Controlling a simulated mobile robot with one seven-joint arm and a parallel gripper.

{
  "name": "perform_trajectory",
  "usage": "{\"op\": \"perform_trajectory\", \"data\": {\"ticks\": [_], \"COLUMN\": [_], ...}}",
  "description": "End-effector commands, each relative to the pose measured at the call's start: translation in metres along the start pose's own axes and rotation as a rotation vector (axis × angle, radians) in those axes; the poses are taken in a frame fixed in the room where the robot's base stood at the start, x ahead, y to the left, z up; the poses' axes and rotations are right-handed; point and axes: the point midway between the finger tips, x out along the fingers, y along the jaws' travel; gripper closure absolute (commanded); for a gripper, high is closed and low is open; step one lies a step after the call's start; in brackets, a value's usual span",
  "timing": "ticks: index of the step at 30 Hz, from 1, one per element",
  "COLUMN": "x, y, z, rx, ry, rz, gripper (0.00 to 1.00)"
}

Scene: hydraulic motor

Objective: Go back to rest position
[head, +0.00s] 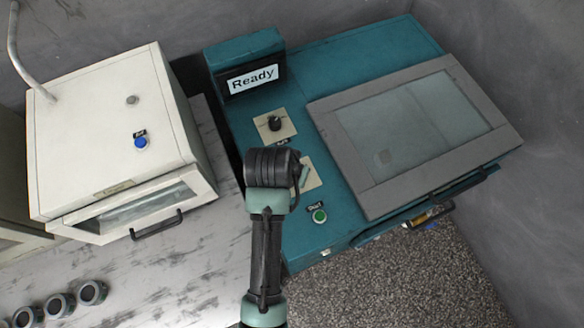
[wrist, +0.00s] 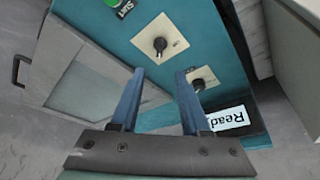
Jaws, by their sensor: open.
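My gripper (wrist: 156,72) shows in the wrist view with its two blue fingers apart and nothing between them. It is above the teal machine (wrist: 110,35), facing its control panel, and I see no clear contact. In the head view my arm reaches up over that machine (head: 225,120), and its wrist hides the fingers and part of the panel. The machine's display (head: 253,79) reads "Ready". A black knob (head: 275,123) and a green Start button (head: 319,215) show on the panel. The wrist view shows two knobs, an upper one (wrist: 160,46) and a lower one (wrist: 198,85).
The machine's grey windowed lid (head: 480,110) looks closed. Something yellow and blue (head: 430,217) shows below its front handle. A white cabinet (head: 90,120) with a blue button (head: 141,142) stands left. Several dark cylindrical parts (head: 92,292) stand at lower left. The marble counter (head: 185,270) has free room.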

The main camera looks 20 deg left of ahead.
Motion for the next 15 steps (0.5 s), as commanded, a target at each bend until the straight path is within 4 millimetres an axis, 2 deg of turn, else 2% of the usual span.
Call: {"op": "perform_trajectory", "data": {"ticks": [6, 15], "x": [-0.013, -0.014], "y": [0.0, 0.0], "z": [0.0, 0.0], "rx": [-0.001, 0.0], "ry": [0.0, 0.0], "rz": [0.0, 0.0], "gripper": [0.54, 0.54]}}
